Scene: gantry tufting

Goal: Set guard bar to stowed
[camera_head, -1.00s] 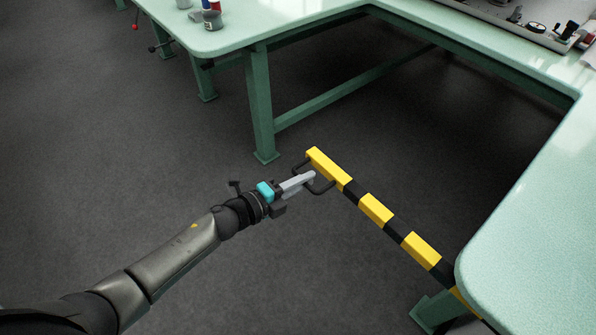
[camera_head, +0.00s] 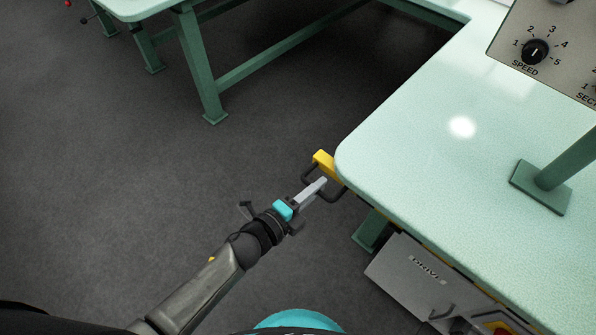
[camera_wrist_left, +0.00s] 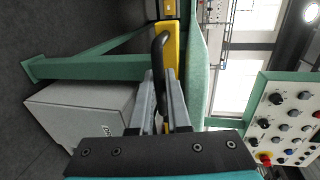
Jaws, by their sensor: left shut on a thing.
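The guard bar (camera_head: 324,160) is yellow and black. In the head view only its yellow end with a dark handle (camera_head: 340,193) shows, at the corner of the green table; the rest is hidden under the tabletop. In the left wrist view the yellow bar (camera_wrist_left: 171,45) runs up from the jaws, beside the table edge. My left gripper (camera_head: 322,184) is shut on the dark handle, which also shows between the fingers in the wrist view (camera_wrist_left: 160,50). My right gripper is not in view.
The green tabletop (camera_head: 430,150) fills the right side, with a green post and a control panel (camera_head: 545,45) on it. A grey box (camera_head: 405,275) hangs below its edge. Another green table (camera_head: 190,50) stands at upper left. The dark floor between is clear.

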